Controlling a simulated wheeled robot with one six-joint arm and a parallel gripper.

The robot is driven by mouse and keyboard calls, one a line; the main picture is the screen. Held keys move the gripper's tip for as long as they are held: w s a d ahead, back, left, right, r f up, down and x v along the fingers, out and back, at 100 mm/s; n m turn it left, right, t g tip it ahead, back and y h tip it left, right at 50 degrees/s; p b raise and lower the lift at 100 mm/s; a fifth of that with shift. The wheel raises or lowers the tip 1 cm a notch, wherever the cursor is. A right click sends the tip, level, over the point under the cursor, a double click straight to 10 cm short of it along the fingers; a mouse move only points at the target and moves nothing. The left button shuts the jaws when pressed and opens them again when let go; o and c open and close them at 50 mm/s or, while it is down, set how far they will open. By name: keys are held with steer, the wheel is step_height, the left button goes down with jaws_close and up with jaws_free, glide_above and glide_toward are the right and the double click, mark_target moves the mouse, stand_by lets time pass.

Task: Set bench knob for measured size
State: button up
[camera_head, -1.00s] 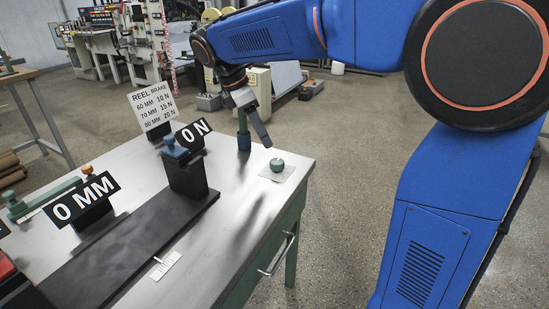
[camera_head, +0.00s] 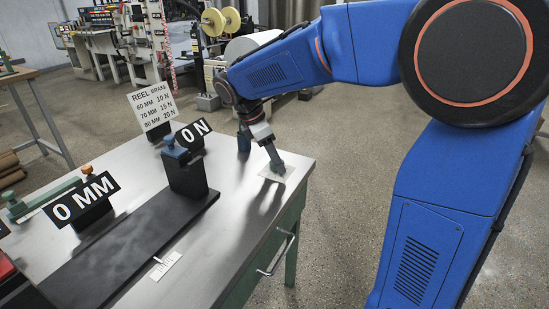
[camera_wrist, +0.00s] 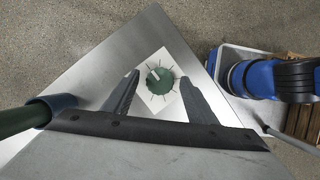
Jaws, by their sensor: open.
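The green knob (camera_wrist: 160,82) has a pale pointer mark and sits on a white dial plate (camera_wrist: 166,102) with radial ticks, at the bench corner. In the wrist view my gripper (camera_wrist: 159,79) is open, its fingertips on either side of the knob with gaps. In the head view my gripper (camera_head: 277,168) is low over the dial plate (camera_head: 272,176), and its fingers hide the knob. A display (camera_head: 194,132) reads 0 N. Another display (camera_head: 80,200) reads 0 MM. The REEL BRAKE card (camera_head: 152,108) lists 60 MM 10 N, 70 MM 15 N and a third line ending 20 N.
A black block with a blue top (camera_head: 187,175) stands on a dark strip (camera_head: 125,250) along the bench (camera_head: 230,215). A dark green post (camera_head: 244,142) stands just behind my gripper; a green rod (camera_wrist: 20,118) shows at the wrist view's left. A handle (camera_head: 278,257) juts from the bench side.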

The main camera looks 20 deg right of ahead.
steer(key=c, duration=1.1)
steer(key=shift+o, duration=0.2)
steer(key=shift+m, duration=0.3)
steer(key=m+g, duration=0.1)
steer(key=m, duration=0.1)
steer(key=m+g, duration=0.1)
steer(key=m, duration=0.2)
steer(key=shift+w+y, duration=0.2)
steer(key=shift+y, duration=0.1)
steer(key=m+g+y, duration=0.1)
steer(key=m, duration=0.3)
steer(key=shift+w+d+m, duration=0.1)
steer(key=shift+d+m, duration=0.05)
steer(key=shift+m, duration=0.25)
steer(key=m+g+y, duration=0.1)
steer(key=m, duration=0.2)
steer(key=shift+w+d+m, duration=0.1)
steer(key=shift+d+m, duration=0.05)
steer(key=shift+m, duration=0.15)
steer(key=m+y, duration=0.1)
steer(key=m, duration=0.2)
steer(key=shift+d+m+y, duration=0.1)
steer(key=shift+m+y, duration=0.3)
steer(key=m+y, duration=0.1)
steer(key=m, duration=0.2)
steer(key=m+y, duration=0.1)
steer(key=m, duration=0.1)
steer(key=shift+d+m, duration=0.15)
steer(key=shift+m, duration=0.25)
